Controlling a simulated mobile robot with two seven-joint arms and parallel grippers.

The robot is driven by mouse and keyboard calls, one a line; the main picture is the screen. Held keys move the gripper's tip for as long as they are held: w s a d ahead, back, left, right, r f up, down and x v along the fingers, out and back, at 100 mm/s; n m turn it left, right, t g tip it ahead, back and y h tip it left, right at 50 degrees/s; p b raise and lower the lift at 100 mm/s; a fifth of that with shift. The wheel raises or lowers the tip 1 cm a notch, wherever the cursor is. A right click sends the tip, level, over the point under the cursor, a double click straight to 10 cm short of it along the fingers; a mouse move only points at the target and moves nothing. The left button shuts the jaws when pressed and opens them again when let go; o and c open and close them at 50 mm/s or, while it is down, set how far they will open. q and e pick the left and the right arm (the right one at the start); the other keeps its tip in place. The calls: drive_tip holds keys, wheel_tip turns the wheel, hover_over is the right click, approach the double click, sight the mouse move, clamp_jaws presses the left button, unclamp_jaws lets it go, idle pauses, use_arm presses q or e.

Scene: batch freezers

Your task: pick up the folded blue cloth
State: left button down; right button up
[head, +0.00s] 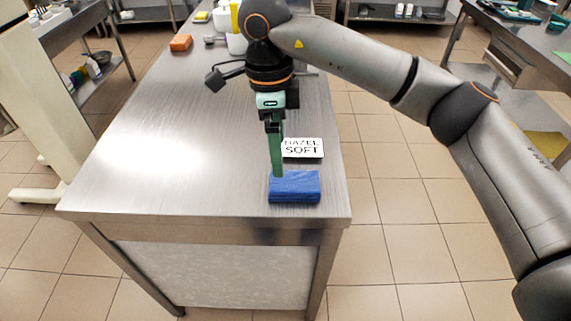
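The folded blue cloth (294,187) lies flat near the front right corner of the steel table (150,190). My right gripper (277,172) points down from above, with its green fingertip at the cloth's left back edge. The fingers line up in this view and look like one, so their opening is hidden. I cannot tell whether the fingertip touches the cloth. My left gripper is not in view.
A white sign reading "HAZEL SOFT" (303,148) stands just behind the cloth. An orange block (181,43), a yellow item and white containers (236,44) are at the table's far end. The table's left half is clear.

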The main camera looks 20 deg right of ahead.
drive_tip(key=w+d, duration=0.1)
hover_over(294, 181)
drive_tip(key=a, duration=0.1)
drive_tip(key=shift+h, duration=0.4)
wheel_tip(294, 181, down, 5)
drive_tip(key=shift+a+p, duration=0.1)
drive_tip(key=shift+p, duration=0.2)
drive_tip(key=shift+d+f+p, duration=0.15)
drive_tip(key=shift+d+f, duration=0.05)
drive_tip(key=shift+f, duration=0.8)
drive_tip(key=shift+d+f+p, duration=0.15)
drive_tip(key=shift+f+p, duration=0.05)
drive_tip(key=shift+f, duration=0.85)
drive_tip(key=shift+d+f+p, duration=0.15)
drive_tip(key=shift+d+f, duration=0.05)
drive_tip(key=shift+f, duration=0.8)
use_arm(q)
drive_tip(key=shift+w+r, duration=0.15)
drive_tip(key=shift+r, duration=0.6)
use_arm(e)
drive_tip(key=c, duration=1.1)
drive_tip(key=shift+r, duration=0.15)
drive_tip(key=shift+c, duration=0.2)
